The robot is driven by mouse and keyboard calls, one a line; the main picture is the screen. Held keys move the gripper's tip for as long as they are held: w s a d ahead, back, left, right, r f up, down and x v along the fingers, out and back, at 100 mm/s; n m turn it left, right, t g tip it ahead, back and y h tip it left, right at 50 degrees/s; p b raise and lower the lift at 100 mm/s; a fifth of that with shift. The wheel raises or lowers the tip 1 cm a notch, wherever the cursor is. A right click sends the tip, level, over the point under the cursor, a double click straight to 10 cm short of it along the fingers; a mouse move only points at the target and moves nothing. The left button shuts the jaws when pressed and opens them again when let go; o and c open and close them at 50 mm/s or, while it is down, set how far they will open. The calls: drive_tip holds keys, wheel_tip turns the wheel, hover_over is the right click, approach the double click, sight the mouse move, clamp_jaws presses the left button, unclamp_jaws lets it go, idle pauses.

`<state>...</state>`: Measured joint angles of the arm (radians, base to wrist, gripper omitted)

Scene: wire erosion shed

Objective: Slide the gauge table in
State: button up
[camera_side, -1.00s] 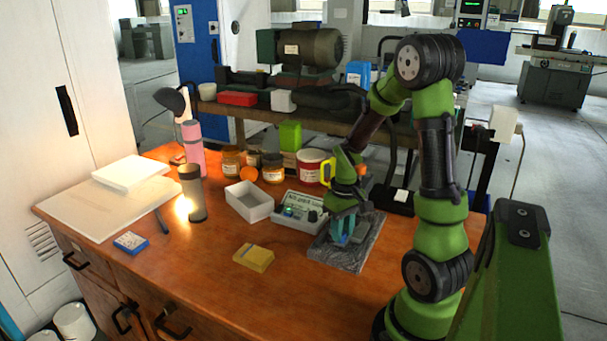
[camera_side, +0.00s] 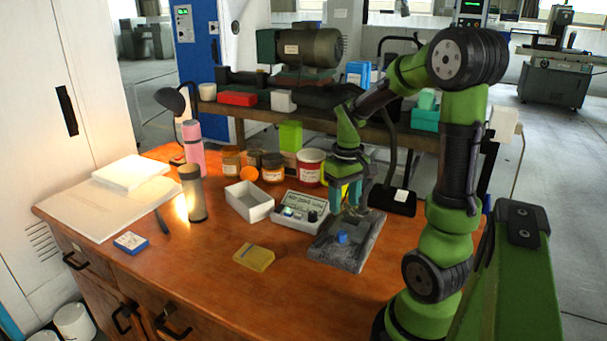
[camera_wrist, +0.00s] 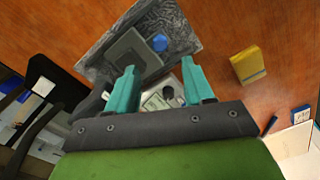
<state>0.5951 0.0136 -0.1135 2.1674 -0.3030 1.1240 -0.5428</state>
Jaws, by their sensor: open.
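The gauge is a dark speckled stone base (camera_side: 335,258) on the bench, right of centre, with a blue knob (camera_side: 342,237) on top. In the wrist view, the stone base (camera_wrist: 185,32) carries a flat grey table (camera_wrist: 132,50), and the blue knob (camera_wrist: 158,43) stands by the table's edge. I cannot tell how far in the table sits. My gripper (camera_side: 347,195) has teal fingers, open and empty, above and behind the knob and apart from it. In the wrist view, my gripper (camera_wrist: 157,72) shows a clear gap between its fingertips.
Behind stand a white bin (camera_side: 250,202), jars (camera_side: 272,167), a red tin (camera_side: 310,167) and a black stand (camera_side: 392,198). A yellow box (camera_side: 254,257) lies in front, with clear bench around it.

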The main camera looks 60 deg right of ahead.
wheel_tip(320, 180, up, 8)
idle(0.4)
